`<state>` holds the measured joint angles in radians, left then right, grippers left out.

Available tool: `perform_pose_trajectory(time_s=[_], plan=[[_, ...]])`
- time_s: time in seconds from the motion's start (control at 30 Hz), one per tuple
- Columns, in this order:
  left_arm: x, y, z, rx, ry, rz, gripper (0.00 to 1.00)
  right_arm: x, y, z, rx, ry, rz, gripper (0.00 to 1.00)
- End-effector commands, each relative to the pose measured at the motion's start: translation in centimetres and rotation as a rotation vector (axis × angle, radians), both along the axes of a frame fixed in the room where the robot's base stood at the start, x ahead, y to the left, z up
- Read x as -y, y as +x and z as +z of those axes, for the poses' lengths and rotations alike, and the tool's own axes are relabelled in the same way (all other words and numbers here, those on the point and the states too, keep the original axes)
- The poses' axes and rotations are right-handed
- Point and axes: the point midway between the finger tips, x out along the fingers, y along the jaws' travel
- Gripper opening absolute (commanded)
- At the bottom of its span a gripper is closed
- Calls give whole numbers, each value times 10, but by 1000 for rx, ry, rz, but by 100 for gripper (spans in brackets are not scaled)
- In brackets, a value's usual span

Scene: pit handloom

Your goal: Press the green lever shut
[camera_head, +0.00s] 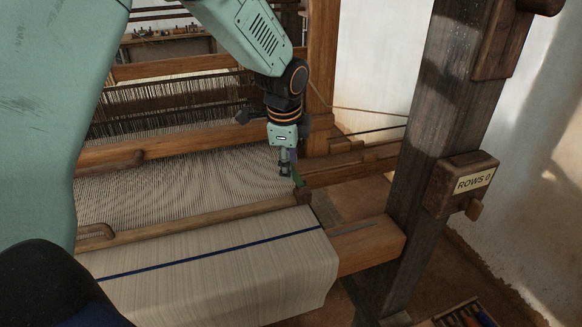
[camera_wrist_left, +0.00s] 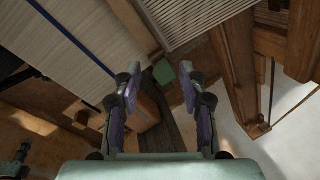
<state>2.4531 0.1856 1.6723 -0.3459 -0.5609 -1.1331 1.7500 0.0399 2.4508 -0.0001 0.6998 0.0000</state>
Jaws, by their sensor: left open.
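The green lever (camera_head: 299,180) shows as a small green piece at the right end of the wooden beam, next to the white warp. In the left wrist view the green lever (camera_wrist_left: 164,72) appears as a green patch near the line between my fingertips. My left gripper (camera_head: 286,170) hangs down close beside the lever, partly in front of it in the head view. In the left wrist view its two purple-grey fingers (camera_wrist_left: 160,85) are spread apart with nothing held. Whether a finger touches the lever I cannot tell. My right gripper is out of view.
The woven cloth (camera_head: 215,265) with a blue stripe covers the front beam. A dark post (camera_head: 430,150) with a "ROWS 0" sign (camera_head: 473,180) stands at right. A tray of tools (camera_head: 465,315) sits low at right. Warp threads (camera_head: 180,185) stretch behind the cloth.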

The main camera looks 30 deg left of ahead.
Motion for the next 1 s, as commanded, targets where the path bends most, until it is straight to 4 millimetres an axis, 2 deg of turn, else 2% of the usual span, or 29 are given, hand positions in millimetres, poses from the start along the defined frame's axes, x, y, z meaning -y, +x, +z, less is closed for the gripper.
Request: perform_pose_trajectory(time_s=[0.1, 0.23, 0.57, 1.0], plan=[[-1, 4, -16, -3, 0, 1, 42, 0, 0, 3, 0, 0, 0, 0], [-2, 8, -25, 0, 0, 1, 42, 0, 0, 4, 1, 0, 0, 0], [-2, 12, -29, 1, 1, -1, 42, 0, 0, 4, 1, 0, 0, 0], [-2, 12, -29, 1, 0, 0, 5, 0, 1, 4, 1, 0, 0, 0]])
